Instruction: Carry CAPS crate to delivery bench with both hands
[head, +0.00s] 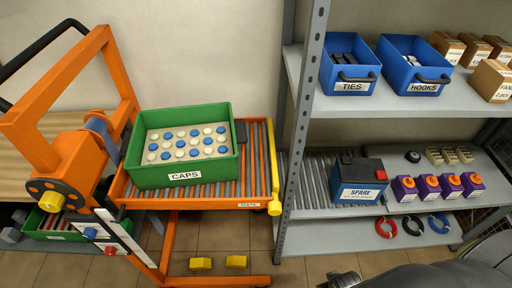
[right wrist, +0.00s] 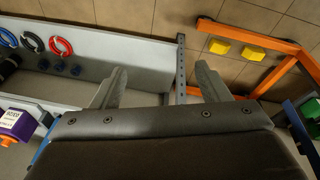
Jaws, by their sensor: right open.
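The green CAPS crate (head: 186,176) sits upright on the roller deck of an orange lift cart (head: 262,150) in the head view. It holds rows of blue and white caps. My right gripper (right wrist: 160,85) is open and empty in the right wrist view, over the floor and shelf edge. Its dark tip (head: 344,281) shows at the bottom of the head view, apart from the crate and to its lower right. My left gripper is not in view. A wooden bench top (head: 50,150) shows behind the cart at the left; no label marks it as the delivery bench.
A grey shelf rack (head: 300,120) stands right of the cart, with blue TIES (head: 348,86) and HOOKS (head: 415,86) bins and a SPARE battery (head: 358,192). A yellow gate bar (head: 273,165) closes the deck's right side. Yellow blocks (head: 201,263) are low by the cart's base.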

